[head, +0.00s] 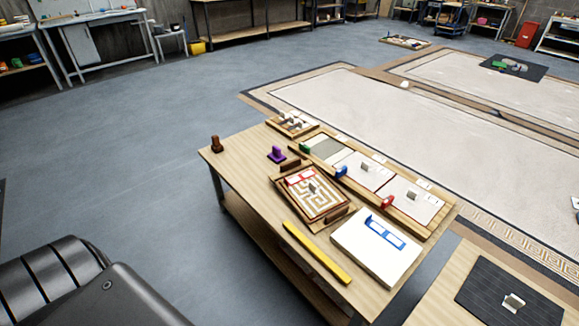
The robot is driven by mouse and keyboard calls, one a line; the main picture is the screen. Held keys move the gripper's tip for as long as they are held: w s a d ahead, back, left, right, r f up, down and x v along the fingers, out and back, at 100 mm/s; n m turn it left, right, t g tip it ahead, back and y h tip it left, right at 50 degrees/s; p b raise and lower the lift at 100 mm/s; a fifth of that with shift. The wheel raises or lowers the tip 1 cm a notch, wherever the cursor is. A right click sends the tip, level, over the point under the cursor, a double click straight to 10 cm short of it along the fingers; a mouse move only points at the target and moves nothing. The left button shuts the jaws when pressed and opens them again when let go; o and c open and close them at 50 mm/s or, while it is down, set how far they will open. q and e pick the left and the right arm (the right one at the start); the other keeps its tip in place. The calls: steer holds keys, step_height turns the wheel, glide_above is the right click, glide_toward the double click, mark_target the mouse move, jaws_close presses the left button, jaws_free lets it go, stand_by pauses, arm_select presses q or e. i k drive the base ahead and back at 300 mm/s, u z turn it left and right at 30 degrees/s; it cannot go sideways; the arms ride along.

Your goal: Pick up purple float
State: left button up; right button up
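A small purple float (277,154) with an upright handle stands on the wooden table (228,168), near its left side. It is upright and nothing touches it from above. A brown block lies just to its right. Neither of my grippers is in the head view. Only dark parts of my own body show at the lower left, well apart from the table.
The table also holds a maze board (314,211), a yellow bar (316,252), a white board (377,246), a brown stamp-like tool (216,144) and a long panel tray (411,230). A second table (435,285) stands at lower right. Open grey floor (120,160) lies left.

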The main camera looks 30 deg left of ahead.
mark_target(277, 157)
steer(key=u, duration=2.75)
steer(key=i, duration=1.85)
steer(key=z, duration=3.05)
